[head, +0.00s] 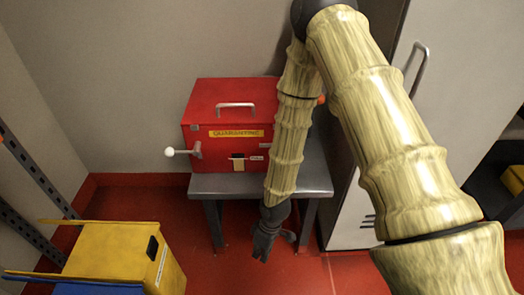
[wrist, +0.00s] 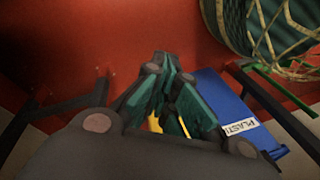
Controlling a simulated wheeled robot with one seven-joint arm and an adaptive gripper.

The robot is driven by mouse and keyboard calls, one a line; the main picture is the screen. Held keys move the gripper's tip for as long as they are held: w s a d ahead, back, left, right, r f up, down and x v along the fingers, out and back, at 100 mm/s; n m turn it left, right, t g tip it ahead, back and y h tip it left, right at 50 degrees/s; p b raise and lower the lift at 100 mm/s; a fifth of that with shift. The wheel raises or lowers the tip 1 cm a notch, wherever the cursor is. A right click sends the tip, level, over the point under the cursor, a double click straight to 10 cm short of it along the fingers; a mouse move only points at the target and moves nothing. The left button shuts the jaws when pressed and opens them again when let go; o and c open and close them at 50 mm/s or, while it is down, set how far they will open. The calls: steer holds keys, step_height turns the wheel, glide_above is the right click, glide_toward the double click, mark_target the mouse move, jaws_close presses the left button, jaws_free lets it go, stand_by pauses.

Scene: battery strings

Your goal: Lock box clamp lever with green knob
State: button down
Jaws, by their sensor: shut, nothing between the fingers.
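A red box (head: 216,112) with a yellow label reading something like "QUARANTINE" stands on a grey table (head: 235,184) in the head view. A lever with a white knob (head: 169,152) sticks out from the left of its front. A small orange part (head: 321,99) shows at the box's right, beside my arm. No green knob is in sight; my arm hides part of the box's right side. My gripper (head: 266,250) hangs low in front of the table, below its top and apart from the box. The wrist view shows its fingers (wrist: 172,75) together and empty.
A yellow bin (head: 115,250) and a blue one (head: 75,288) stand at lower left. The wrist view shows a blue bin (wrist: 215,98) labelled "PLASTI" and a wire basket (wrist: 262,28). A pale cabinet (head: 352,215) stands right of the table. Red floor is clear before it.

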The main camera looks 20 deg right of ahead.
steer(key=w+r+n+h+p, duration=0.1)
steer(key=w+r+p, duration=0.4)
steer(key=r, duration=0.5)
steer(key=w+d+r+n+t+h+p, duration=0.1)
steer(key=w+r+n+p, duration=0.3)
steer(key=w+r, duration=0.3)
steer(key=w+r+n+h+p, duration=0.1)
steer(key=w+r+n+p, duration=0.2)
steer(key=r, duration=1.1)
steer(key=w+p, duration=0.2)
steer(key=w, duration=0.1)
steer(key=shift+w+d+t+p, duration=0.3)
steer(key=shift+w+d+p, duration=0.1)
steer(key=f, duration=1)
steer(key=shift+w+d, duration=0.15)
steer(key=shift+d, duration=0.1)
steer(key=shift+d+f+p, duration=0.15)
steer(key=shift+d+p, duration=0.4)
steer(key=shift+d, duration=0.65)
steer(key=shift+d+f, duration=0.2)
steer(key=shift+d, duration=0.6)
steer(key=shift+d, duration=0.1)
